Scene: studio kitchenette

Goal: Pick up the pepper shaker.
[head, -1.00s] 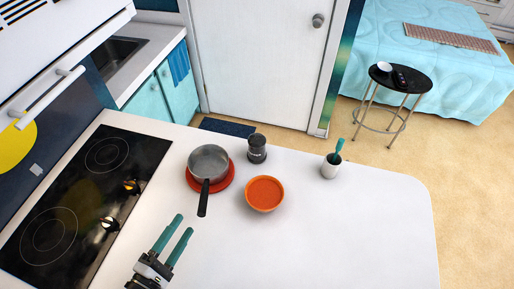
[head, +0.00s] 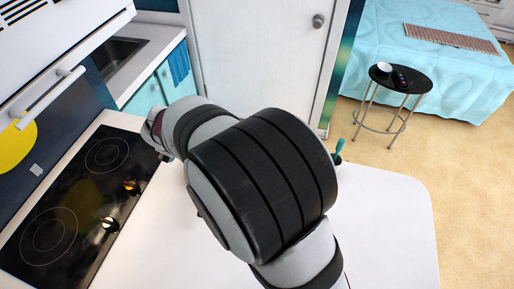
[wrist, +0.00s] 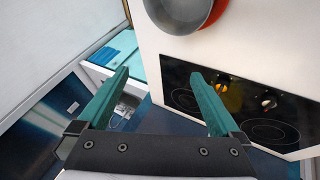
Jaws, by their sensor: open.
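The pepper shaker is not visible in either current view; in the head view my arm covers the middle of the counter where a dark grey jar stood earlier. My gripper (wrist: 160,73) shows in the wrist view with its two teal fingers spread apart and nothing between them. It points past the cooktop's edge, with cabinets and floor beyond. In the head view the fingers are hidden by my own arm.
A grey pot (wrist: 180,10) on a red trivet (wrist: 217,12) lies at the top of the wrist view, near the black cooktop (head: 85,195). A teal utensil (head: 338,152) shows behind my arm. The counter's right part (head: 400,220) is clear.

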